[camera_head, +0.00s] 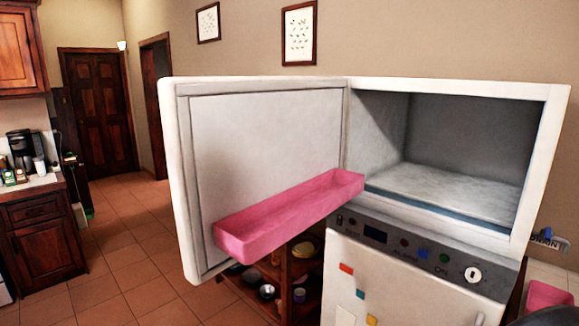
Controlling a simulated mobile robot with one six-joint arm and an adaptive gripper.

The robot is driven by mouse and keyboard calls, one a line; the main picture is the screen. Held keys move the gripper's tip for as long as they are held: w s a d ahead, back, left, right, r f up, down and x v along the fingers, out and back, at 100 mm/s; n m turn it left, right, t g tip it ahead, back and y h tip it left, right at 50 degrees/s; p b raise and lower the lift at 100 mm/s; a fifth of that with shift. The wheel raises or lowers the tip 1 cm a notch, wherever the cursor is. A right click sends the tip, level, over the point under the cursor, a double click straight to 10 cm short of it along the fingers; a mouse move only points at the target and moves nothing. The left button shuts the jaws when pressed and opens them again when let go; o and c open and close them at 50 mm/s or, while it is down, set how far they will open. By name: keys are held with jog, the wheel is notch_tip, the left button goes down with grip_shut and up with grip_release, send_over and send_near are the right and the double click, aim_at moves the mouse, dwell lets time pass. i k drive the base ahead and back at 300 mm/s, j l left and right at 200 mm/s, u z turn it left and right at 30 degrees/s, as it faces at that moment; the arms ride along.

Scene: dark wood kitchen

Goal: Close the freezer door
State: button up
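The freezer door (265,140) stands wide open, swung out to the left of the freezer compartment (455,150). Its pale inner face is toward me, with a pink door shelf (290,215) along its lower part. The shelf looks empty. The door joins the white freezer body at the compartment's left edge. The compartment is open at the front and looks empty, with a frosty floor. My gripper is not in view, so its state and its place relative to the door are hidden.
Below the compartment are a control panel (400,246) and a white lower door (385,290) with coloured magnets. A wooden shelf rack with bowls (267,291) stands behind and below the open door. Tiled floor (120,235) lies clear between it and the left cabinet (42,235).

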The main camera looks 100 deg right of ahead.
aim_at(255, 162)
jog(key=i+l+z, duration=0.25)
jog(key=z, duration=0.2)
jog(key=i+l+z, duration=0.2)
jog(key=z, duration=0.3)
jog(key=i+z, duration=0.7)
jog(key=z, duration=0.25)
jog(key=i+j+z, duration=0.15)
jog(key=i+z, duration=0.15)
jog(key=z, duration=0.15)
jog(key=i+z, duration=0.15)
jog(key=z, duration=0.25)
jog(key=i+l+z, duration=0.1)
jog(key=z, duration=0.35)
jog(key=i+j+z, duration=0.1)
jog(key=i+z, duration=0.15)
jog(key=z, duration=0.15)
jog(key=i+z, duration=0.15)
jog(key=z, duration=0.3)
jog(key=i+j+z, duration=0.15)
jog(key=z, duration=0.25)
jog(key=i+j+z, duration=0.1)
jog(key=j+z, duration=0.15)
jog(key=z, duration=0.95)
